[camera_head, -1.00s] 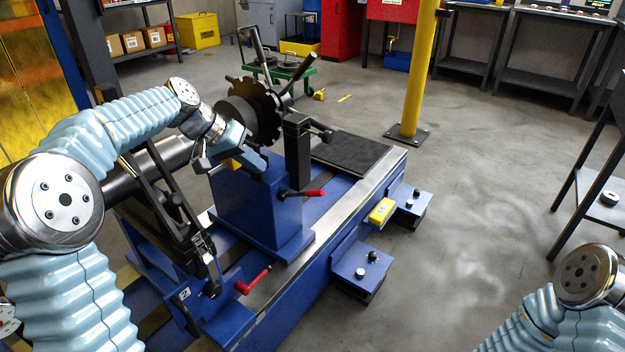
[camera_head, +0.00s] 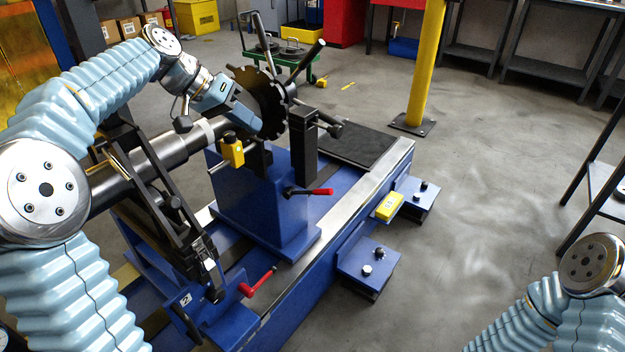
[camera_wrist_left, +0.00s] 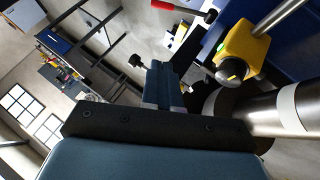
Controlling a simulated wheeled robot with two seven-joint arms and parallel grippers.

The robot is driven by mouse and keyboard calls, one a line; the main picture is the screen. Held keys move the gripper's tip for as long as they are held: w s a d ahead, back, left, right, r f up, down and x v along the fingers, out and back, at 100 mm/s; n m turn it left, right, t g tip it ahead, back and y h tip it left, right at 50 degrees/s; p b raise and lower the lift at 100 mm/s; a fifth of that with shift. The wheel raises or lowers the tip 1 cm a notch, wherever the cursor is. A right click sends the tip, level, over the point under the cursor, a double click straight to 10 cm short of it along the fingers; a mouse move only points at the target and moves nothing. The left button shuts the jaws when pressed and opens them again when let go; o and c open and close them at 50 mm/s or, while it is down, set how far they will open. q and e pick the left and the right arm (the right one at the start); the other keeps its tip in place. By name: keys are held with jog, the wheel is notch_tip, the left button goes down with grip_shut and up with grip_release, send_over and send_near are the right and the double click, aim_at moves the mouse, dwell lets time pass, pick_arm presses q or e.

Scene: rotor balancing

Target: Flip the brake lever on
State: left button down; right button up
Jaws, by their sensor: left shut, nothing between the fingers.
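Two red-handled levers are in view, and I cannot tell which is the brake lever. One lever (camera_head: 310,191) sticks out to the right from the blue pedestal; its red grip also shows in the left wrist view (camera_wrist_left: 184,8). The other lever (camera_head: 258,283) is lower, on the front of the blue base. My left gripper (camera_head: 257,124) is shut and empty, above the pedestal beside the dark toothed rotor disc (camera_head: 266,100). In the left wrist view its fingers (camera_wrist_left: 163,75) are together. My right gripper is out of view; only right arm links show.
A yellow block with a black knob (camera_head: 232,150) sits by the steel shaft (camera_head: 160,152), close to my left gripper. A black post (camera_head: 304,145) stands right of it. A yellow box (camera_head: 389,206) sits at the base's right edge. Open floor lies to the right.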

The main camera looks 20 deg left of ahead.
pick_arm(q)
jog(key=b, duration=0.1)
send_over(321, 191)
jog(key=w+a, duration=0.1)
jog(key=a, duration=0.3)
jog(key=f, duration=1.3)
jog(key=shift+w+d+f, duration=0.2)
jog(key=shift+s+d+f, duration=0.2)
jog(key=shift+d+f, duration=0.05)
jog(key=shift+f, duration=0.3)
jog(key=shift+s+d+f, duration=0.25)
jog(key=shift+f, duration=0.35)
jog(key=shift+s+d+f, duration=0.2)
jog(key=shift+d+f, duration=0.05)
jog(key=shift+f, duration=0.3)
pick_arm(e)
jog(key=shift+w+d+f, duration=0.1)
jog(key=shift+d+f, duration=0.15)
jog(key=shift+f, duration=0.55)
